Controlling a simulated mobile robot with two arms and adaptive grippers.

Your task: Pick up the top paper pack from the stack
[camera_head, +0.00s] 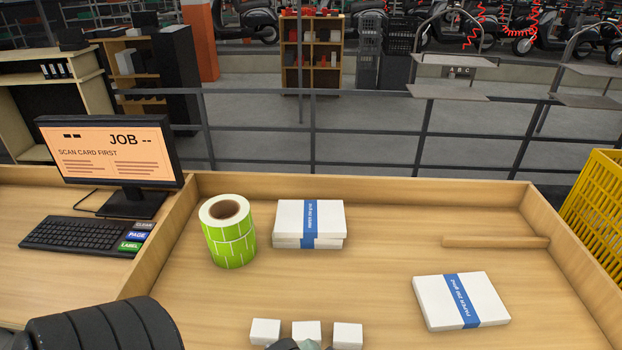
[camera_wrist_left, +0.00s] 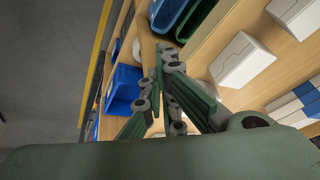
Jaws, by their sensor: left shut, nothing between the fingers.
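A stack of white paper packs with blue bands (camera_head: 310,222) lies on the wooden table, right of the green label roll. The top pack sits slightly offset on the one below. A single white paper pack with a blue band (camera_head: 460,300) lies apart at the right front. In the left wrist view, my left gripper (camera_wrist_left: 160,85) is shut and empty. White blocks (camera_wrist_left: 242,60) are to its right, and part of a blue-and-white pack (camera_wrist_left: 298,105) shows at the right edge. In the head view, a small grey-green part shows at the bottom edge beside the white blocks. My right gripper is not seen.
The green label roll (camera_head: 228,238) stands left of the stack. Three small white blocks (camera_head: 306,331) sit in front. A wooden strip (camera_head: 495,242) lies at the right. Raised edges border the table. A monitor (camera_head: 112,155) and keyboard (camera_head: 85,235) are at left, a yellow crate (camera_head: 597,205) at right.

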